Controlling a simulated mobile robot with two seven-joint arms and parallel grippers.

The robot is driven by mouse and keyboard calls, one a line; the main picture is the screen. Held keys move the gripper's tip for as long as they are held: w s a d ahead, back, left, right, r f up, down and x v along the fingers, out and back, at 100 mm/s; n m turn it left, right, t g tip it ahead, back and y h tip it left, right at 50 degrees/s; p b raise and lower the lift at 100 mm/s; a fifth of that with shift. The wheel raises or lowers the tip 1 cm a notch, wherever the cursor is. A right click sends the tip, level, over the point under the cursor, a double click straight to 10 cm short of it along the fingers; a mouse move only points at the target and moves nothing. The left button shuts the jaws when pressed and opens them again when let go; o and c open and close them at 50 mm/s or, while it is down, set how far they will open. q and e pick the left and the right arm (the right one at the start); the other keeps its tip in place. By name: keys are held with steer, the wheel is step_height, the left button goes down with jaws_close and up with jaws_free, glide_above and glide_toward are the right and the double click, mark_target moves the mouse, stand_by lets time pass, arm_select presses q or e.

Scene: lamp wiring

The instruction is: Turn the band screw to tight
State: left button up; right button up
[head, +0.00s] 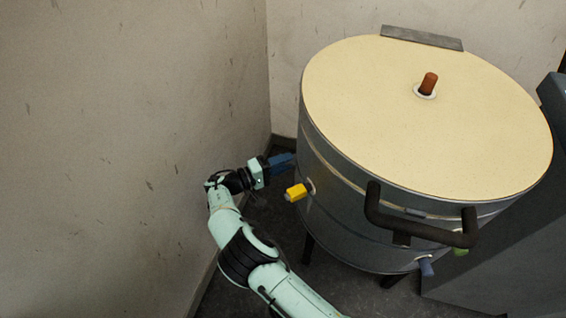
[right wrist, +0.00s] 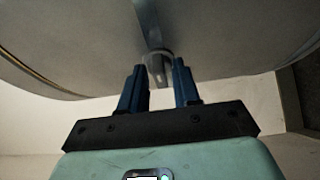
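A large round drum (head: 345,165) with a cream top stands at the right of the head view. My right gripper (head: 290,161) reaches its left side, with blue fingertips at the drum wall. In the right wrist view, the two blue fingers (right wrist: 159,72) are apart. A short grey cylinder, seemingly the band screw (right wrist: 159,66), shows between and just beyond the fingertips; I cannot tell whether they touch it. A metal strip (right wrist: 148,22) runs along the drum behind it. In the head view the screw is hidden. My left gripper is not in view.
A yellow peg (head: 297,191) sticks out of the drum close to my right gripper. A black handle (head: 420,235), a blue peg (head: 426,267) and a green one (head: 461,252) are at the front. A wall (head: 130,130) is close on the left. A grey cabinet (head: 500,265) stands right.

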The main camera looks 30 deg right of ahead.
steer(key=shift+o, duration=0.4)
steer(key=shift+d, duration=0.1)
arm_select(q)
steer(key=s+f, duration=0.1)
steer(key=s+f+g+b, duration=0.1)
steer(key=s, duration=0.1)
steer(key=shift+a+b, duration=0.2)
steer(key=shift+b, duration=0.1)
arm_select(e)
steer(key=w+a, duration=0.1)
steer(key=a, duration=1.2)
steer(key=shift+a, duration=0.2)
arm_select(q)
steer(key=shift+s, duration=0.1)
arm_select(e)
steer(key=shift+f, duration=0.1)
